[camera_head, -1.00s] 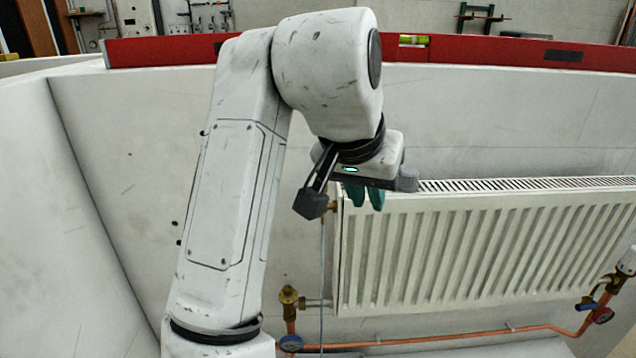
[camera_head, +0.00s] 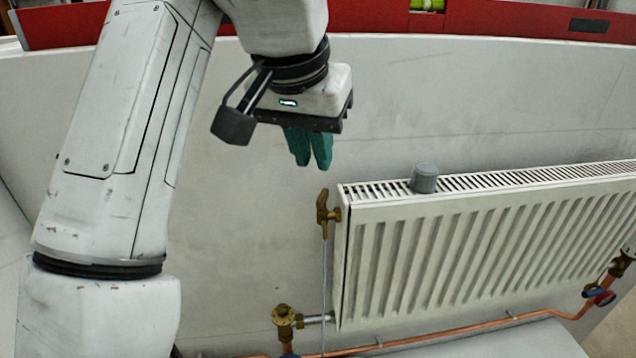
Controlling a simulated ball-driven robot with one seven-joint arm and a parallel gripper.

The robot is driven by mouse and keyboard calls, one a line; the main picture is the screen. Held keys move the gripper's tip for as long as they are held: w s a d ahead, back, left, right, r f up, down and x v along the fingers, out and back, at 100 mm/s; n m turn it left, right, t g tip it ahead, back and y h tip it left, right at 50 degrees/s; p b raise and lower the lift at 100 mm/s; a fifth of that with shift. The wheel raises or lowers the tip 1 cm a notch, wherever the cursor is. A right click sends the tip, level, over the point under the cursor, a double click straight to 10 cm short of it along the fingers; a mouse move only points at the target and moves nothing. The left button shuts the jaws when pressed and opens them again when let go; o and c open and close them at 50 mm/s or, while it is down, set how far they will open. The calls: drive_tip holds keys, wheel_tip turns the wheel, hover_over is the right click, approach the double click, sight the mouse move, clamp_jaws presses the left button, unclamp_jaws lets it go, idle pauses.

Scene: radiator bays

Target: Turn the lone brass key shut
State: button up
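The brass key (camera_head: 324,207) sits on the upper left corner of the white radiator (camera_head: 480,240), with its handle upright. A thin pale line (camera_head: 324,290) runs straight down from it; I cannot tell whether it is water or a cord. My gripper (camera_head: 309,164) hangs above and slightly left of the key, apart from it in the picture, green fingers pointing down. The fingers look close together with a small gap at the tips, seen at an angle. Nothing shows between them.
A grey cylinder (camera_head: 424,178) stands on the radiator's top grille, right of the key. A brass valve (camera_head: 284,318) is below at the lower left. A copper pipe (camera_head: 470,335) runs under the radiator to a blue-handled valve (camera_head: 594,292). A red rail (camera_head: 480,18) tops the pale wall.

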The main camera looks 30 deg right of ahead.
sight(322, 193)
drive_tip(key=x, duration=0.8)
drive_tip(key=shift+w+d+f, duration=0.1)
drive_tip(key=shift+f, duration=0.05)
drive_tip(key=shift+c, duration=0.3)
clamp_jaws()
